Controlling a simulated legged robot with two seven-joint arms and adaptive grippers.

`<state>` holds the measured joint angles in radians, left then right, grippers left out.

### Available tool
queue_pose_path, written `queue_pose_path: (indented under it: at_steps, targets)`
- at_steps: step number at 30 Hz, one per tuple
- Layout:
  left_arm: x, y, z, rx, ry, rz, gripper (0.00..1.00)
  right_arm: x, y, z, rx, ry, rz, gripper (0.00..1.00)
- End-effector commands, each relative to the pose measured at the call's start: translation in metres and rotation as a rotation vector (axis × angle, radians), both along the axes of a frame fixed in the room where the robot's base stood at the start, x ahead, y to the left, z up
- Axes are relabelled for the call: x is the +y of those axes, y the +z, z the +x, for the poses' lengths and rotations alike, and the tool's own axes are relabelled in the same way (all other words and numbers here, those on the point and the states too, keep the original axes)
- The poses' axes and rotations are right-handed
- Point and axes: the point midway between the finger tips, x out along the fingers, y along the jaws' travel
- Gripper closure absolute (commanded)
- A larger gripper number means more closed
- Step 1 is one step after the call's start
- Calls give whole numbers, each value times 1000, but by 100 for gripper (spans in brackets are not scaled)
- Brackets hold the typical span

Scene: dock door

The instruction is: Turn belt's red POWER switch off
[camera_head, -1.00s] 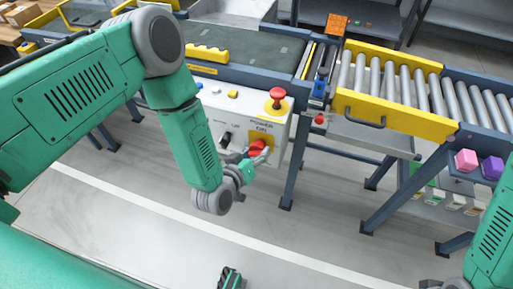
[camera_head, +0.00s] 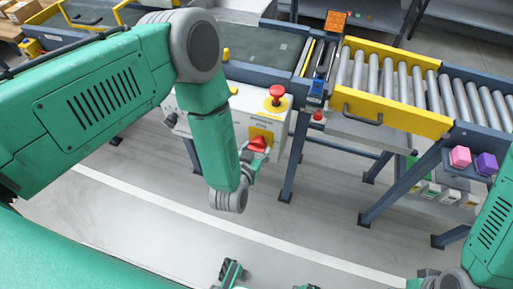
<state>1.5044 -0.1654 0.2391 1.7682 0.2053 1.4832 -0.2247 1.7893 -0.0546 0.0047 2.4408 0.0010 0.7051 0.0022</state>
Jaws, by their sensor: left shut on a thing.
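The belt's white control box (camera_head: 292,118) hangs on the side of the conveyor. The red POWER switch (camera_head: 259,143) sits on a yellow plate (camera_head: 262,134) on its front face, under a POWER label. My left gripper (camera_head: 257,156) reaches it from below and is shut on the red switch; the fingers and my forearm hide part of it. A red mushroom button (camera_head: 277,92) on a yellow base stands on top of the box. Green and black parts of what looks like my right gripper (camera_head: 232,272) show at the bottom edge, mostly cut off.
A black knob (camera_head: 171,120) is on the box's left part. A roller conveyor (camera_head: 395,85) with a yellow side rail (camera_head: 395,113) runs to the right. A pink block (camera_head: 460,157) and a purple block (camera_head: 486,164) sit on a shelf. The floor below is clear.

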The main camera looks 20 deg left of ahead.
Motion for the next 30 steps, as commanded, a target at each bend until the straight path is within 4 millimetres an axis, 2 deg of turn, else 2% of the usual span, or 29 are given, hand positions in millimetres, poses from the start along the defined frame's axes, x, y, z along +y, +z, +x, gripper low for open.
queue_pose_path:
  at_steps: [1, 9, 10, 11, 12, 23, 26, 30]
  targets:
    - [-1, -5, -4, 15, -3, 1, 85, 0, 0, 0, 0, 0, 0, 60]
    - [-1, -4, -5, 15, -3, -1, 85, 0, 0, 0, 0, 0, 0, 60]
    - [-1, -4, -5, 15, -3, -1, 49, 0, 0, 0, 0, 0, 0, 60]
    - [-1, -4, -5, 15, -3, -1, 38, 0, 0, 0, 0, 0, 0, 60]
    - [-1, -4, -4, 14, -3, -1, 34, 0, 0, 0, 0, 0, 0, 60]
    - [-1, 1, -6, 5, -1, -2, 34, 0, 0, -2, -2, 0, 0, 60]
    - [-1, 5, -17, 6, -2, -2, 34, 0, 0, -2, -2, 0, 0, 60]
    - [0, 15, -43, 8, -4, -1, 34, 0, 1, -2, -3, 0, 0, 60]
